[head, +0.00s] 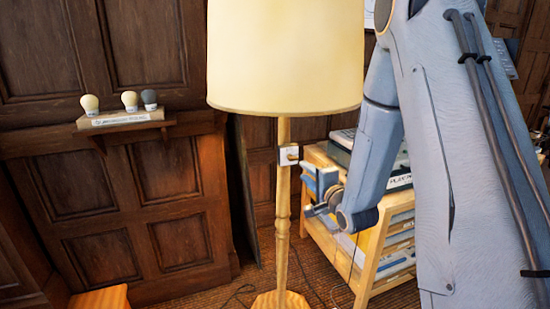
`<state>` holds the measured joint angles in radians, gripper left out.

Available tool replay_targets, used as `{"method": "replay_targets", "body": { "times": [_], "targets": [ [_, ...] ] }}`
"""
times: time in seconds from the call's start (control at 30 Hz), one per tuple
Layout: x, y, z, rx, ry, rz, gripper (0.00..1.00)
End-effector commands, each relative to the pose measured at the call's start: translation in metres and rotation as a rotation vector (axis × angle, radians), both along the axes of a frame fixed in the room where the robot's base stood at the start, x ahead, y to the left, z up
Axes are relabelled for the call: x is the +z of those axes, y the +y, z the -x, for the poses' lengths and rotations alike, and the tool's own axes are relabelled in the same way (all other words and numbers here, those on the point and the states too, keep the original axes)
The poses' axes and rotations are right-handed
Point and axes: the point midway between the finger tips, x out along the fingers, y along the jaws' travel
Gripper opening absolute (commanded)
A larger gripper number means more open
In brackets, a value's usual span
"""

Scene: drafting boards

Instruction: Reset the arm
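My arm (385,125) comes down from the upper right and bends at a blue-grey wrist. My gripper (309,190) is at its end, pointing left toward the floor lamp's pole (284,215). It is small and seen from the side, so I cannot tell whether its fingers are open or shut. I see nothing clearly held in it. A white switch box (287,156) with a small brass-coloured knob is on the pole, just above and left of the gripper. The gripper appears apart from the box and the pole in the picture.
The lamp's cream shade (285,55) hangs above. A wooden shelf unit (365,255) with boxes stands close behind my wrist. A wall shelf (120,122) with bulbs is at left. A cable (238,295) lies on the floor by the lamp base (281,300).

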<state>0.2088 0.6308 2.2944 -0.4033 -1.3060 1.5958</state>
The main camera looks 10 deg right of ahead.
Motion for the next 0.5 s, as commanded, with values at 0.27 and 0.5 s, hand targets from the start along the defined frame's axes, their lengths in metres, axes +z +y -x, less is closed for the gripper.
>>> {"method": "replay_targets", "body": {
  "times": [0.27,0.5],
  "targets": [
    [-0.036,0.003,0.038,0.027,0.322,0.49,0.27],
    [-0.066,0.008,0.12,0.241,0.647,0.885,0.27]
  ]
}}
